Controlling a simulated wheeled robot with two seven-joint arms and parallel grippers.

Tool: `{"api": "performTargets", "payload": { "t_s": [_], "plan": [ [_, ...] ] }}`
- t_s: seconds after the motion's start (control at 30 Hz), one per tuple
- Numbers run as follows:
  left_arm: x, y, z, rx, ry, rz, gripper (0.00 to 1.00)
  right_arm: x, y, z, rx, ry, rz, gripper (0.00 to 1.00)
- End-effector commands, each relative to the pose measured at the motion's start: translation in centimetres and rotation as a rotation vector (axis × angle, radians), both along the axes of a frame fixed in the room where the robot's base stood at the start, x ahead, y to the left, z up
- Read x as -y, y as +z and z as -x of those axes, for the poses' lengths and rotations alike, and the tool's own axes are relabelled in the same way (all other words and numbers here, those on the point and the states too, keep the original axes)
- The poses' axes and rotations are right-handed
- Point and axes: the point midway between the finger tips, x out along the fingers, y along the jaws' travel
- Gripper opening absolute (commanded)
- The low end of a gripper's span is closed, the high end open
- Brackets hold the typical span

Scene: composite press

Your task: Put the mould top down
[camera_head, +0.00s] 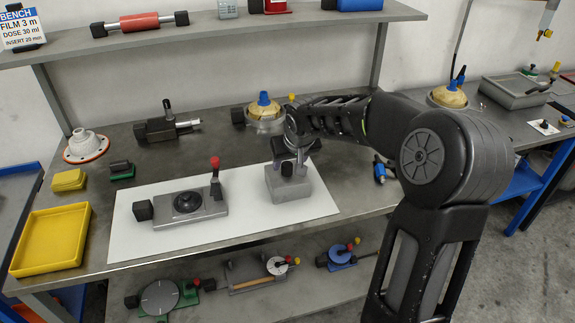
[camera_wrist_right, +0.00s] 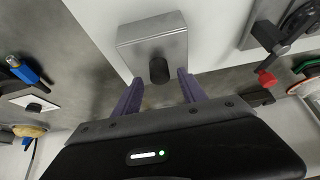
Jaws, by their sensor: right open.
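The mould top looks to be the grey metal block (camera_head: 290,184) with a black knob. It sits upright on the right part of the white sheet (camera_head: 140,240). My right gripper (camera_head: 289,166) is just above it. In the right wrist view the block (camera_wrist_right: 153,42) shows its black knob (camera_wrist_right: 159,71) facing my right gripper (camera_wrist_right: 159,82). The two fingers are open, one on each side of the knob, with gaps between. A grey base plate (camera_head: 212,209) with a dark round centre and a red-knobbed lever lies on the sheet, left of the block. My left gripper is not in view.
A yellow tray (camera_head: 50,262) stands at the bench's left end. A clamp-like tool (camera_head: 165,128) and a bowl with a blue-topped lid (camera_head: 264,110) stand behind the sheet. A shelf (camera_head: 130,44) runs above. The sheet's front strip is clear.

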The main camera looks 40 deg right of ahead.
Motion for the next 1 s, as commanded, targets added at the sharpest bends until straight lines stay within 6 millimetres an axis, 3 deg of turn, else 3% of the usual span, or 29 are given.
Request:
{"api": "performTargets", "payload": {
  "t_s": [0.2,0.43,1.0],
  "plan": [
    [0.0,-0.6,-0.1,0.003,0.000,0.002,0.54,-0.7,4.1,2.1,0.006,0.000,0.001,0.49],
    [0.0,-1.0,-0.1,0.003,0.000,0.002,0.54,-1.4,7.4,4.0,0.003,0.000,0.000,0.49],
    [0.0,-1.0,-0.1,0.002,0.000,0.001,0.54,-1.6,8.2,4.4,0.000,0.000,-0.001,0.49]
  ]
}}
